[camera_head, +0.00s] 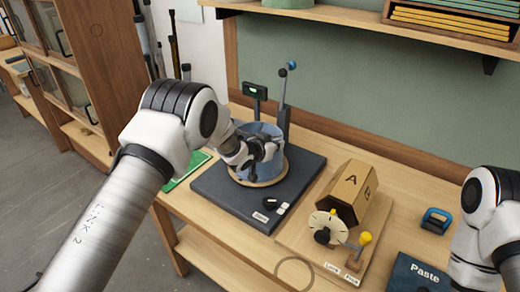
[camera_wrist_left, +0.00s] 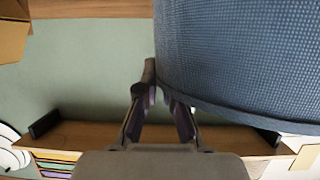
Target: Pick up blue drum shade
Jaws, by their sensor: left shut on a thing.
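The blue drum shade (camera_head: 262,129) is over a round wooden disc (camera_head: 283,176) on a dark base plate (camera_head: 225,205). I cannot tell whether it touches the disc. My left gripper (camera_head: 262,150) is in front of the shade and hides part of it. In the left wrist view the woven blue shade (camera_wrist_left: 245,55) fills the upper right, and my left gripper (camera_wrist_left: 160,95) is shut on its wall near the edge. My right arm comes in at the right edge of the head view; its gripper does not show.
A lever with a blue knob (camera_head: 283,72) and a small display (camera_head: 255,91) stand behind the shade. A shelf (camera_head: 400,25) overhangs the back.

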